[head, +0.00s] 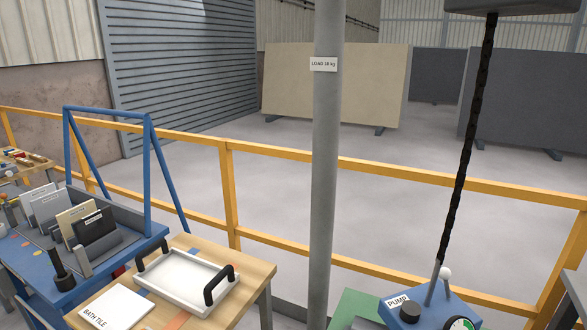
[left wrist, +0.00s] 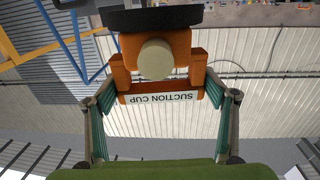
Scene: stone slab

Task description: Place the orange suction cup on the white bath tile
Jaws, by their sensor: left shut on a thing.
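The orange suction cup (left wrist: 180,52) fills the upper middle of the left wrist view, with a pale round knob, a black rim at the top and an upside-down SUCTION CUP label. My left gripper (left wrist: 160,96) is shut on it, a finger at each side. The white bath tile (head: 112,302) lies flat on the wooden table at the lower left of the head view, with BATH TILE written on its near edge. The head view shows neither gripper, so the cup's distance from the tile cannot be told. My right gripper is out of view.
A white tray (head: 184,287) with black handles sits beside the tile on the wooden table (head: 255,272). A blue rack (head: 150,240) of slabs stands left. A grey post (head: 325,160), a yellow railing (head: 280,150) and a blue pump box (head: 440,310) are close by.

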